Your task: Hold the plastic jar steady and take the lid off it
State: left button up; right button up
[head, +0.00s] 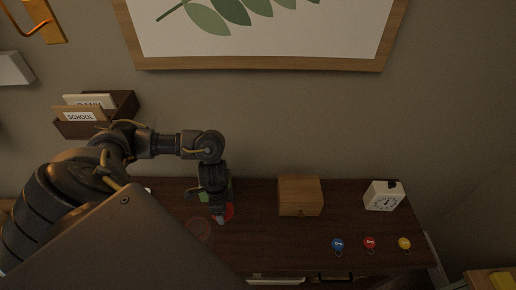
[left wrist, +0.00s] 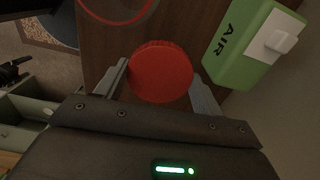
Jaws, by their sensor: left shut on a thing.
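A round red lid with a ridged edge (left wrist: 160,70) sits between the fingers of my left gripper (left wrist: 162,85) in the left wrist view. The gripper is shut on it. In the head view my left gripper (head: 220,217) points down over the dark desk, with a bit of the red lid (head: 229,212) showing beside it. The jar's body is hidden beneath the lid and gripper, so I cannot tell whether the lid is apart from it. My right gripper is not in view.
A green box marked AIR (left wrist: 240,45) stands close beside the gripper. A thin red ring (head: 198,229) lies on the desk (head: 265,240) nearby. To the right are a wooden box (head: 300,196), a white clock (head: 384,196) and blue, red and yellow key tags (head: 370,243).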

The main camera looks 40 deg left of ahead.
pick_arm(q)
jog(key=b, duration=0.3)
send_over(226, 225)
notch_tip(226, 225, down, 6)
jog(key=shift+r, duration=0.15)
jog(key=shift+f+p, duration=0.35)
jog(key=shift+f+b, duration=0.3)
jog(key=shift+f, duration=1.55)
jog(key=shift+f, duration=0.1)
jog(key=o, duration=1.1)
